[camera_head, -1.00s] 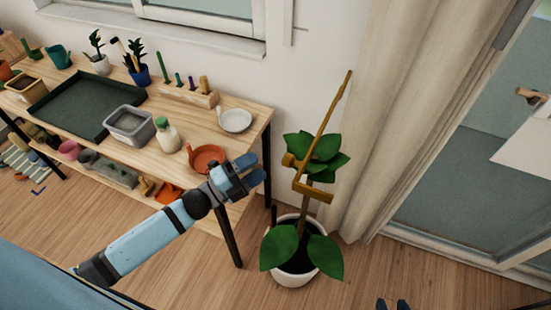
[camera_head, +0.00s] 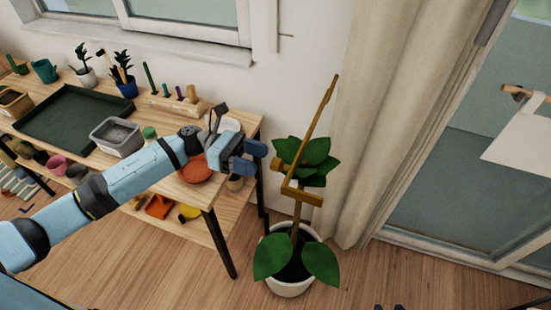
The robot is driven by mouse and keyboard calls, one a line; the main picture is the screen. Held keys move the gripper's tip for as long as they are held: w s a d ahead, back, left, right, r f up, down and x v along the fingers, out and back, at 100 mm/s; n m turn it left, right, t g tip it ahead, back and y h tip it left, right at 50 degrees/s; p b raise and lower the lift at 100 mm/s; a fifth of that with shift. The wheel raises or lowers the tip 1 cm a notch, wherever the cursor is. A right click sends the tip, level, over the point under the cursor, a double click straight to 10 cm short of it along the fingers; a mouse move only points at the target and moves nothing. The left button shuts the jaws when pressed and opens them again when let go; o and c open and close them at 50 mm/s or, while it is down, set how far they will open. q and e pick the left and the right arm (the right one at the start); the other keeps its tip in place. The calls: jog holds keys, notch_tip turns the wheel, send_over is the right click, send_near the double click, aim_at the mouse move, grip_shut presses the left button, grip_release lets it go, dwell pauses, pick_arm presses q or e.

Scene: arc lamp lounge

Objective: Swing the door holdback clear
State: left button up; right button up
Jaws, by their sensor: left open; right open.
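The door holdback appears to be the brass-coloured piece (camera_head: 320,125), a long thin bar rising at a slant from a cranked lower end. It stands in front of the leaves of a potted plant (camera_head: 295,258), near the curtain. My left gripper (camera_head: 253,157) is open and empty, over the table's right end. It is to the left of the holdback, with a visible gap between them. Two dark tips at the bottom edge, probably my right gripper (camera_head: 388,307), barely show.
The wooden table (camera_head: 228,206) at left carries a dark green tray (camera_head: 72,118), a grey tub (camera_head: 118,137), a terracotta dish (camera_head: 194,170) and potted plants. A beige curtain (camera_head: 385,120) hangs behind the holdback, beside a glass door (camera_head: 450,170). The floor at lower right is clear.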

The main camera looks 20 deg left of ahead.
aim_at(275, 165)
pick_arm(q)
jog(key=d+p, duration=0.1)
jog(key=d, duration=0.4)
jog(key=shift+s+d, duration=0.1)
jog(key=shift+d, duration=0.15)
grip_shut()
jog(key=shift+a+f, duration=0.1)
jog(key=shift+a, duration=0.05)
jog(key=b, duration=0.1)
jog(key=a+g+b, duration=0.1)
jog(key=b, duration=0.1)
jog(key=shift+w+a+m, duration=0.3)
